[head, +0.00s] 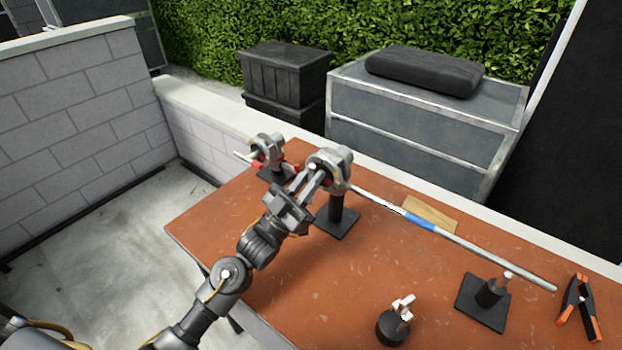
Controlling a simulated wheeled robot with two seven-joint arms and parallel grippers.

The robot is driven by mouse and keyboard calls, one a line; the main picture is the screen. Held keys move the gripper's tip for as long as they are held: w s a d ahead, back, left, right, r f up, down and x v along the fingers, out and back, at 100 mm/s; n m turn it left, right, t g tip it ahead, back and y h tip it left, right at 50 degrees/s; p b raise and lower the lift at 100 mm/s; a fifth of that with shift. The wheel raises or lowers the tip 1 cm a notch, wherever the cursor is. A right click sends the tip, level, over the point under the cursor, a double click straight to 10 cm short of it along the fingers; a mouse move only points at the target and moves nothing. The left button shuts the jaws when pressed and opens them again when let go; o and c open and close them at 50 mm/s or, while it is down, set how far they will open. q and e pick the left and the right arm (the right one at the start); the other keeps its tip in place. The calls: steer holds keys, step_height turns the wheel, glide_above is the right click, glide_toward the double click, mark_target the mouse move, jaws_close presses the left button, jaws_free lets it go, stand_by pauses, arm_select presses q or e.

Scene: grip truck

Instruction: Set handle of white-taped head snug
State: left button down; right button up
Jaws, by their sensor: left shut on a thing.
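The near grip head (334,160) is a grey round clamp head on a black post and square base, near the middle of the table's back. My left gripper (313,180) reaches up to its near left side and is shut on its handle, which the fingers mostly hide. A small pale patch shows by the fingertips, but I cannot clearly make out the tape. A second grip head (267,148) with red on its handle stands behind to the left. A long silver rod (470,246) with a blue band runs from the heads to the right. My right gripper is not in view.
The rod's right part passes over a short black stand (484,298). A black round piece with a pale metal top (393,322) is in front. The orange table's (290,285) front left is clear.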

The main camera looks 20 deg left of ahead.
arm_select(q)
steer(key=shift+d+f, duration=0.15)
steer(key=shift+f, duration=0.2)
steer(key=c, duration=1.5)
jaws_free()
steer(key=shift+o, duration=0.3)
steer(key=shift+r, duration=0.15)
steer(key=b+v, duration=0.3)
steer(key=v, duration=0.4)
steer(key=shift+s+f, duration=0.15)
steer(key=shift+f, duration=0.05)
